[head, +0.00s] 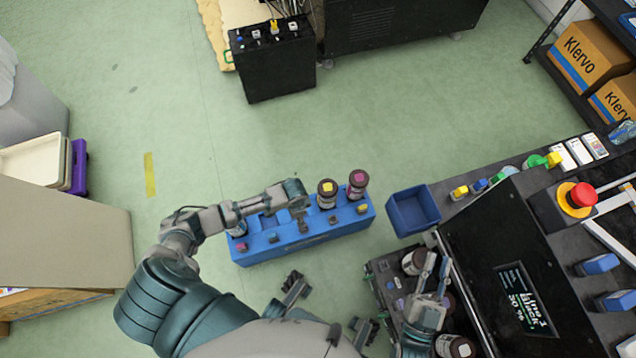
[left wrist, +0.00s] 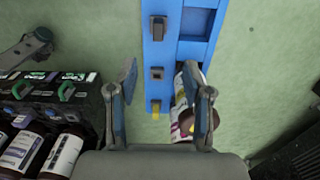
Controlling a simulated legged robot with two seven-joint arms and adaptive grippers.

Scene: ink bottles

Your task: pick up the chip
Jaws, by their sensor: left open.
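Several small chips sit along the front of the blue rack (head: 295,240): a dark pinkish one (head: 242,246) at the left, a grey one (head: 273,238) and a yellow one (head: 363,208) at the right. Which one is meant I cannot tell. In the left wrist view, a grey chip (left wrist: 157,73) and a yellow chip (left wrist: 156,110) lie on the rack between the spread fingers of my left gripper (left wrist: 158,82). This gripper is open and empty above the rack. My right gripper (head: 434,276) is over the bottle crate, its fingers apart.
Bottles with a yellow cap (head: 327,188) and a pink cap (head: 358,180) stand in the rack. A labelled bottle (left wrist: 188,105) is beside my left gripper's right finger. An empty blue bin (head: 413,210) is right of the rack. A black machine (head: 500,265) stands at the right.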

